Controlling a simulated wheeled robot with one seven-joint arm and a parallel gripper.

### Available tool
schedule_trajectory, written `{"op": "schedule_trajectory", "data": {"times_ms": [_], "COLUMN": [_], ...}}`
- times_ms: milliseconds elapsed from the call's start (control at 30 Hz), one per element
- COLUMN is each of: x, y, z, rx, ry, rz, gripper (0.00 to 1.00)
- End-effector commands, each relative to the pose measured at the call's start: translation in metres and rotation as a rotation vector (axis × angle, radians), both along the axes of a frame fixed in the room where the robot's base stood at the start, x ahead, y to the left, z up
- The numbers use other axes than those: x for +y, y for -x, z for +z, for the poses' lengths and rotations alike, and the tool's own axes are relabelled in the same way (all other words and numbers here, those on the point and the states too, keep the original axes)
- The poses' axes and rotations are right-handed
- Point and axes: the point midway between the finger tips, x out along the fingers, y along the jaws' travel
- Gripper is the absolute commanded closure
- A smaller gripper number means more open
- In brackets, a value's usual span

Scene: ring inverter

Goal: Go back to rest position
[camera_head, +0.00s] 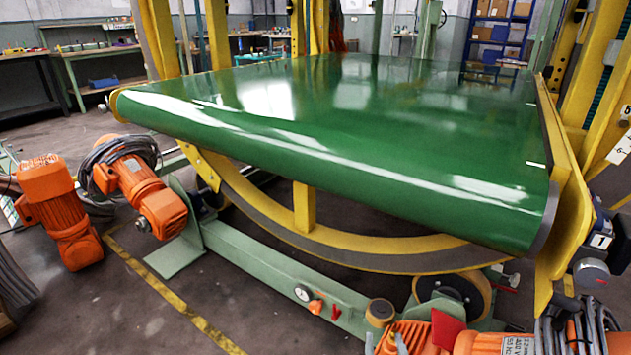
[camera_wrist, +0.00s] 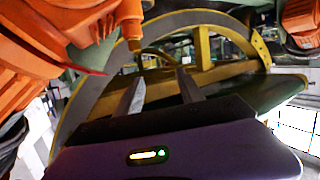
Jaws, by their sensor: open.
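My gripper (camera_wrist: 160,88) shows in the wrist view, with its two dark fingers apart and nothing between them. Its fingers point toward the yellow ring frame (camera_wrist: 208,72), and the exact gap to it cannot be told. In the head view the ring inverter's green belt (camera_head: 340,115) is empty and shiny, with the curved yellow ring (camera_head: 305,205) beneath it. My gripper does not show in the head view.
In the wrist view an orange motor (camera_wrist: 40,40) crowds the upper left and another orange part (camera_wrist: 300,18) the upper right. The head view shows orange motors (camera_head: 55,205) at left, a green base beam (camera_head: 265,275), workbenches (camera_head: 90,60) and shelves (camera_head: 497,35) behind.

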Motion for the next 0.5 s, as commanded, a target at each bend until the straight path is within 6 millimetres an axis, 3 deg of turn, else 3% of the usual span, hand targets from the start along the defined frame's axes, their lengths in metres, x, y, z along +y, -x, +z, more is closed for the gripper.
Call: {"op": "schedule_trajectory", "data": {"times_ms": [100, 267, 500], "x": [0.013, 0.017, 0.008], "y": [0.026, 0.07, 0.159], "z": [0.014, 0.023, 0.042], "rx": [-0.054, -0.102, -0.161], "ry": [0.012, 0.019, 0.014], "rz": [0.101, 0.177, 0.234], "gripper": [0.55, 0.55, 0.55]}}
